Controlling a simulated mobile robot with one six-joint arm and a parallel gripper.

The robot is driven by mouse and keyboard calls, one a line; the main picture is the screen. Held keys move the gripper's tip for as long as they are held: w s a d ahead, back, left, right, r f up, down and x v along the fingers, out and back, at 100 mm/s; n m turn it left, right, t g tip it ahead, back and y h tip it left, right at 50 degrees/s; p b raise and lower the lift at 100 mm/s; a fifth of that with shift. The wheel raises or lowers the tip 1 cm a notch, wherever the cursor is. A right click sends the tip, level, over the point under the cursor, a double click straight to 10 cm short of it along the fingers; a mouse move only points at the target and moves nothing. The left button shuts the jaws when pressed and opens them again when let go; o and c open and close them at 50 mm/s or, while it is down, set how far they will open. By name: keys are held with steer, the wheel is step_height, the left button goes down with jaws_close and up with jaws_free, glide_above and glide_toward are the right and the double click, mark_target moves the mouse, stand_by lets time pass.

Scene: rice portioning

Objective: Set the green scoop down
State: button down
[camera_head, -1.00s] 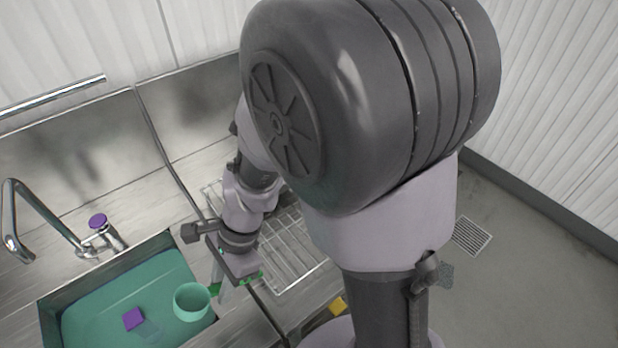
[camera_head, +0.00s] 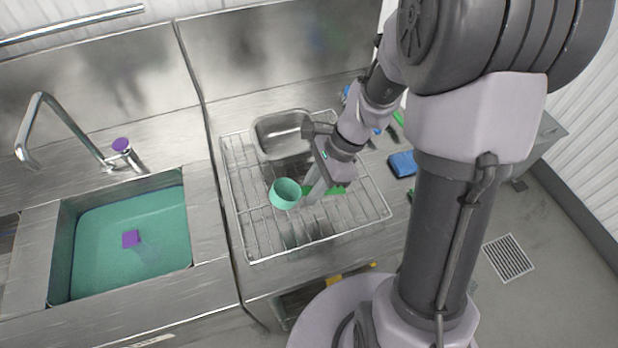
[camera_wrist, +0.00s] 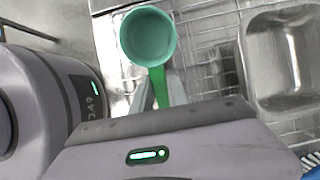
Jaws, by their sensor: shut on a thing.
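The green scoop has a round, pale green cup (camera_head: 284,194) and a darker green handle. My gripper (camera_head: 312,192) is shut on the handle and holds the scoop over the wire rack (camera_head: 262,240). In the wrist view the scoop's cup (camera_wrist: 148,36) opens toward the camera, and its handle (camera_wrist: 158,84) runs down between my fingers (camera_wrist: 158,100). The cup looks empty. I cannot tell whether it touches the rack or hangs above it.
A metal pan (camera_head: 268,140) stands on the rack behind the scoop. At left is a sink (camera_head: 58,250) with greenish water and a purple block (camera_head: 131,239). A blue item (camera_head: 402,163) lies right of the rack. The rack's front is clear.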

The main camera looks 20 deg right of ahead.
steer(key=shift+w+d+f, duration=0.2)
steer(key=shift+w+d, duration=0.05)
steer(key=shift+d, duration=0.1)
steer(key=shift+f+b, duration=0.95)
steer(key=shift+f, duration=0.75)
steer(key=c, duration=1.3)
jaws_free()
